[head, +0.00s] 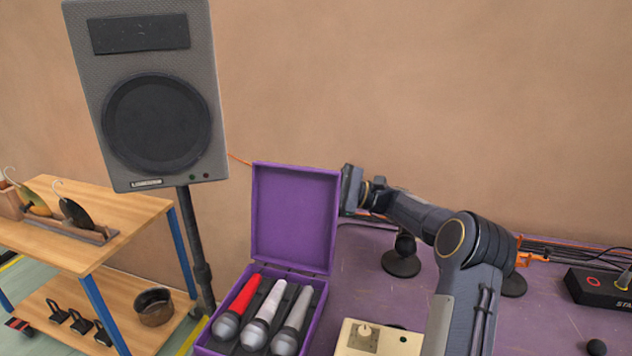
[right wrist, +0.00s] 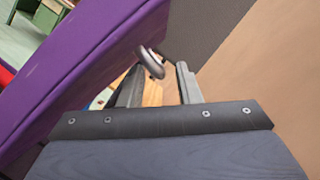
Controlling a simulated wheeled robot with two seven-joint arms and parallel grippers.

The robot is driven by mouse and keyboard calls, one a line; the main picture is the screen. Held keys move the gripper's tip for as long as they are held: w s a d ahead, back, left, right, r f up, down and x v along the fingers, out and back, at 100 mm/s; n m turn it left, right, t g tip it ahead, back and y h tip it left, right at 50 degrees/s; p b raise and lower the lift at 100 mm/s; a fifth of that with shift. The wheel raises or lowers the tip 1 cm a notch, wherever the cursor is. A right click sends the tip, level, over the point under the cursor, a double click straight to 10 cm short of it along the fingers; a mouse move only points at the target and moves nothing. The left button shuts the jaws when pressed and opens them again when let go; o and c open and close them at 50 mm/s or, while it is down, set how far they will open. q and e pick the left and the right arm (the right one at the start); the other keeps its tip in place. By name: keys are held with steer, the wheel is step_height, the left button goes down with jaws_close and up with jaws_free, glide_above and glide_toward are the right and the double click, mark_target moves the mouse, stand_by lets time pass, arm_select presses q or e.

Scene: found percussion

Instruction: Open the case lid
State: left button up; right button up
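The purple case (head: 314,313) stands on the purple table with its lid (head: 294,217) raised, close to upright. Three microphones lie in it: one red (head: 243,297), one white (head: 270,304) and one grey (head: 293,315). My right gripper (head: 349,190) is beside the lid's right edge. In the right wrist view the lid (right wrist: 75,75) slants along the left, and my right gripper's fingers (right wrist: 160,85) are apart. A grey metal ring (right wrist: 151,62) shows near the fingertips; I cannot tell whether they touch it. My left gripper is not in view.
A large speaker (head: 157,120) on a pole stands behind left of the case. A wooden trolley (head: 130,215) is at the left. A cream box with a knob (head: 378,338) sits right of the case, and a black pedal box (head: 600,288) lies far right.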

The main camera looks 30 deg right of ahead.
mark_target(316, 182)
jaws_close()
steer(key=shift+r, duration=0.1)
steer(key=s+a+r+n+b, duration=0.1)
steer(key=s+a+n+g+b, duration=0.1)
steer(key=a, duration=0.1)
steer(key=shift+s+r+n, duration=0.25)
steer(key=shift+r+n, duration=0.1)
steer(key=shift+n, duration=0.05)
jaws_free()
